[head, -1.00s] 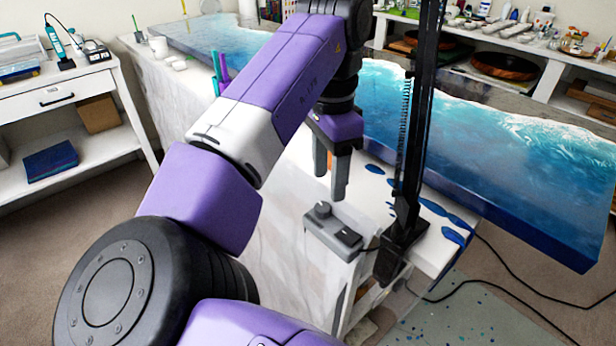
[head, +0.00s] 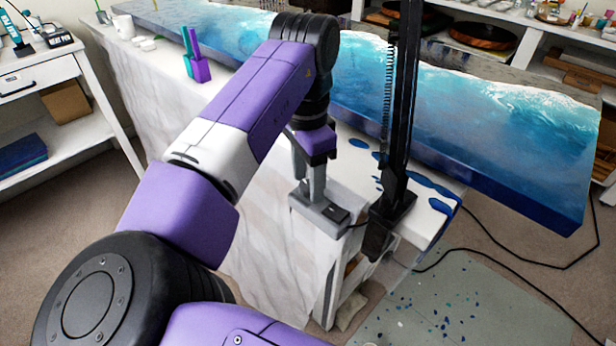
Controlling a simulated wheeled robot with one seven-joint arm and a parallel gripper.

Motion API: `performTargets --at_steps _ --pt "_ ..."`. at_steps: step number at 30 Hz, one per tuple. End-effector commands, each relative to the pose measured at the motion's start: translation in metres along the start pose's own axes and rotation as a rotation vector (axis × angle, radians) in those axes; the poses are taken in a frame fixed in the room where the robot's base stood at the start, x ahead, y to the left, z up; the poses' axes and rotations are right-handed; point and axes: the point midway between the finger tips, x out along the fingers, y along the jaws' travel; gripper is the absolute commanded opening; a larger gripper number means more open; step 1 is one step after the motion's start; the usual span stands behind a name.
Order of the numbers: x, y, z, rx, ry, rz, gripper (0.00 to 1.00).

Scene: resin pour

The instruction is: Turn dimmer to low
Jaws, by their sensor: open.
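The dimmer is a small grey box (head: 327,222) at the front corner of the white workbench (head: 262,222) in the head view. A dark rocker-like part shows on its right half. My gripper (head: 309,192) points down over the left half of the box, with its fingertips low at the box top. Its two grey fingers stand apart. The round knob is hidden behind the fingers, so I cannot tell whether they touch it or how it is turned.
A black upright post with a clamp (head: 389,215) stands just right of the dimmer. A blue resin slab (head: 480,130) runs along behind. Blue resin spots (head: 430,186) lie on the bench top. Teal and purple holders (head: 197,66) stand at the back left. A dark cable trails right.

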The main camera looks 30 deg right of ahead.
Motion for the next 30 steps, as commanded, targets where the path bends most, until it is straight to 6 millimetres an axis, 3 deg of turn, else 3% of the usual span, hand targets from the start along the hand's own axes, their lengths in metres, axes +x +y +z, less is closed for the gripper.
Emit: performTargets --at_steps 3,11,22,30 --pt "-0.0002 0.0000 -0.0001 0.000 0.000 0.000 0.52" --pt "-0.0003 0.0000 -0.0002 0.000 0.000 0.000 0.01" --pt "-0.0029 0.0006 -0.0008 -0.043 0.003 0.002 0.00" --pt "-0.0062 0.0014 -0.0014 -0.211 0.011 0.006 0.00"
